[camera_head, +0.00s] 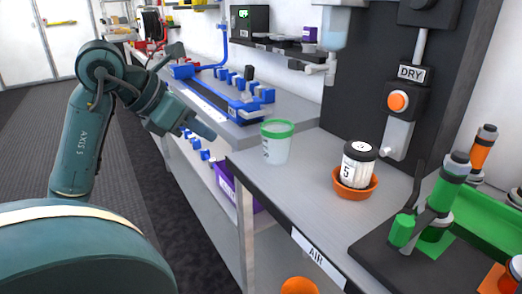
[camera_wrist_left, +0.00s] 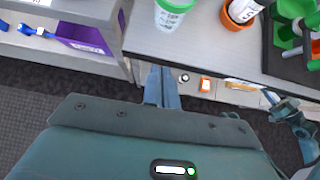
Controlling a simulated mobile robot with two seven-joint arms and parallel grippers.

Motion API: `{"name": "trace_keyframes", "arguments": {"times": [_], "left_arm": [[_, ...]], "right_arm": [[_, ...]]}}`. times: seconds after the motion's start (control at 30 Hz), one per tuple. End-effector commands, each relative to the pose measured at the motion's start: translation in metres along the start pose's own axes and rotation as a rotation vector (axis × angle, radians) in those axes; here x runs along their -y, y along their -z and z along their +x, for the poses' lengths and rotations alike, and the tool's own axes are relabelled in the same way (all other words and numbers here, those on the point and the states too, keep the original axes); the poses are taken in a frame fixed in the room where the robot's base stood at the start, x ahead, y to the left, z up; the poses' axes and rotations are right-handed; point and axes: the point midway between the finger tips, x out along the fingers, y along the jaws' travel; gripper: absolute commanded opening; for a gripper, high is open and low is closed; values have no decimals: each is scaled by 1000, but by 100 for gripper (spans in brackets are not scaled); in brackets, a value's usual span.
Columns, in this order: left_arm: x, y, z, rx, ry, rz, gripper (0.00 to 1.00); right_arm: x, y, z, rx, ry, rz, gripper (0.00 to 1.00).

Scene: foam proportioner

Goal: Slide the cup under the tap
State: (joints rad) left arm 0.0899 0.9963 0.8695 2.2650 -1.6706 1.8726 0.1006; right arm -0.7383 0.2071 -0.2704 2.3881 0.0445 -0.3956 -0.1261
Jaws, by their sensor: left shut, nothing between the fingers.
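The cup (camera_head: 275,143) is pale and translucent with a green rim. It stands upright near the front left corner of the grey table, and it also shows at the top of the left wrist view (camera_wrist_left: 170,16). The tap (camera_head: 322,68) is a pale spout below a clear tank on the dark panel, up and to the right of the cup. My left gripper (camera_head: 208,132) is shut and empty, left of the cup and apart from it. Its fingertips (camera_wrist_left: 162,70) show in the wrist view. A teal arm part at that view's right may be my right gripper (camera_wrist_left: 272,98); its jaws are unclear.
A black-lidded jar (camera_head: 357,163) sits in an orange dish (camera_head: 342,184) right of the cup. A green tool stand (camera_head: 432,220) fills the table's right end. Behind the cup is a bench with a blue fixture (camera_head: 225,90). The tabletop between cup and jar is clear.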

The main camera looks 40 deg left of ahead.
Motion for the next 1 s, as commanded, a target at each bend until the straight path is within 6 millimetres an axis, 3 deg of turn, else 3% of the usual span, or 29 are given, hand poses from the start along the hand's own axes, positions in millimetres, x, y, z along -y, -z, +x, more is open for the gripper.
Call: {"name": "trace_keyframes", "arguments": {"times": [0.47,0.7,1.0], "left_arm": [[2,1,95,-2,10,0,0],[2,-22,115,1,9,0,0],[2,-28,124,0,8,0,0]], "right_arm": [[2,-7,6,7,8,-23,36],[1,-1,1,4,5,-9,36],[0,0,0,1,2,1,36]]}}
